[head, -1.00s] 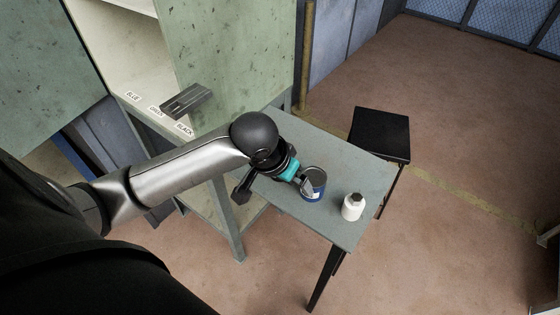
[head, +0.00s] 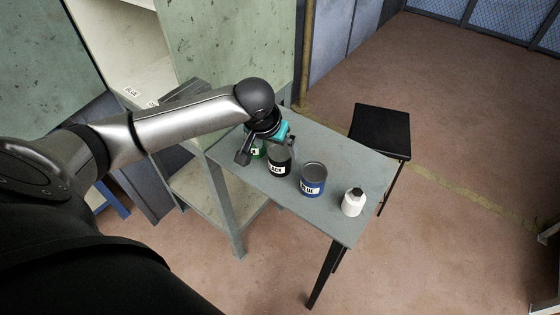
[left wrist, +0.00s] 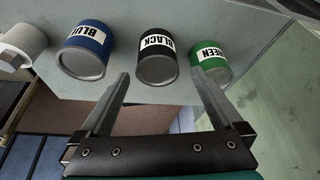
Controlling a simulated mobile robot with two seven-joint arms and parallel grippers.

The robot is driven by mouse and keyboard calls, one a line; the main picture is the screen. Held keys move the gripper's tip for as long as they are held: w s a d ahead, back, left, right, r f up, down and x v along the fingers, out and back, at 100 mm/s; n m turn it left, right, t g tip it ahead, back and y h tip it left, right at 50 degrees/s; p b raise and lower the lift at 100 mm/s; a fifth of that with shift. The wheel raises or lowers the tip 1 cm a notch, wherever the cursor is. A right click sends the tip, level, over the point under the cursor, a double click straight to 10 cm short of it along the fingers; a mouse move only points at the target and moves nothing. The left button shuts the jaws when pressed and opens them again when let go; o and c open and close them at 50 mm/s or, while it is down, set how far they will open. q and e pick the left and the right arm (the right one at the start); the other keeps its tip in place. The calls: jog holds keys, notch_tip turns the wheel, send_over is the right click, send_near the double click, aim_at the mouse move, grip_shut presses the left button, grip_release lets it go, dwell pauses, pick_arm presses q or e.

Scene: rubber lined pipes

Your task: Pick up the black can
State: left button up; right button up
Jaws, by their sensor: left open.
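The black can (head: 279,162), with a white label, stands on the small grey table between the green can and the blue can. It also shows in the left wrist view (left wrist: 157,62), ahead of the fingers and roughly centred between them. My left gripper (left wrist: 160,92) is open and empty, and apart from the can. In the head view my left gripper (head: 272,140) is close behind the black can, partly hidden by its own wrist. My right gripper is not in view.
The blue can (head: 313,180) and a white bottle (head: 353,202) stand to the right on the table (head: 340,160). The green can (head: 258,150) is partly hidden by my gripper. A black stool (head: 381,130) stands behind the table, and a labelled shelf (head: 150,80) is at left.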

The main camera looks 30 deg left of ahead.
aim_at(279, 154)
pick_arm(q)
jog(key=shift+b+x, duration=0.4)
jog(key=shift+x, duration=2.45)
jog(key=shift+d, duration=0.15)
grip_shut()
